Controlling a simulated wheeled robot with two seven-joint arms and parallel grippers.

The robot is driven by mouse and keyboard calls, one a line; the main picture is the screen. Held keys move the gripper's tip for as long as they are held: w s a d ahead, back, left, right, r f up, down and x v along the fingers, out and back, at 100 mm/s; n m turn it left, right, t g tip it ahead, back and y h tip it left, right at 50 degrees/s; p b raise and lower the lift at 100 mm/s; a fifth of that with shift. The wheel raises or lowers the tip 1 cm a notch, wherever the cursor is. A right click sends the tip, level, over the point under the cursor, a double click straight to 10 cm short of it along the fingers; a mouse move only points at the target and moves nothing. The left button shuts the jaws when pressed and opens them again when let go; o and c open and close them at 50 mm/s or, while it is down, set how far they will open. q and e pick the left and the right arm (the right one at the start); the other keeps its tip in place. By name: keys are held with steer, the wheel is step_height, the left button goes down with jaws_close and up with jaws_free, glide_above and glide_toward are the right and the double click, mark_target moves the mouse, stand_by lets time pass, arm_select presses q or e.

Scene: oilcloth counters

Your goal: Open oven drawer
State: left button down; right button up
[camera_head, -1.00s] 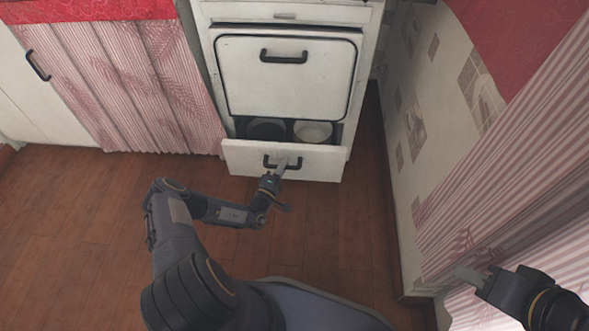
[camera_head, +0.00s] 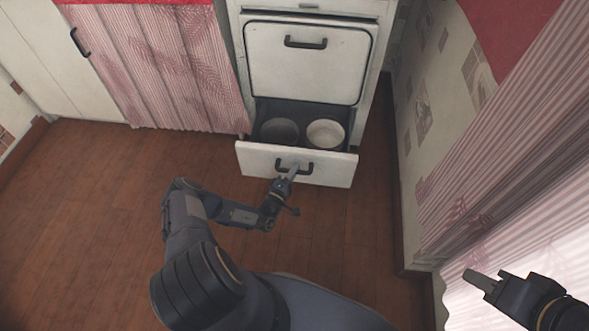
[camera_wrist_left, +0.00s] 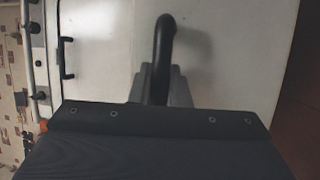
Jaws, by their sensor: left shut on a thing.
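The white oven drawer (camera_head: 330,171) at the bottom of the stove is pulled out, with its inside showing. A dark pot (camera_head: 280,131) and a white pot (camera_head: 325,134) stand in it. My left gripper (camera_head: 292,170) is shut on the drawer's black handle (camera_head: 308,169). In the left wrist view the handle (camera_wrist_left: 164,45) runs down between the grey fingers, against the white drawer front. My right gripper (camera_head: 477,279) is at the lower right, away from the drawer; its finger gap does not show clearly.
The oven door (camera_head: 305,70) above the drawer is closed. A striped curtain (camera_head: 170,65) hangs left of the stove. A patterned wall panel (camera_head: 430,110) and another striped curtain (camera_head: 510,150) flank the right side. The wooden floor (camera_head: 110,210) at left is clear.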

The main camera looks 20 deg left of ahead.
arm_select(q)
steer(key=c, duration=1.4)
jaws_free()
steer(key=shift+o, duration=0.2)
steer(key=d+p+v, duration=0.1)
steer(key=p+v, duration=0.1)
steer(key=v, duration=0.5)
steer(key=shift+s+a, duration=0.4)
steer(key=shift+a, duration=0.15)
steer(key=shift+f, duration=0.1)
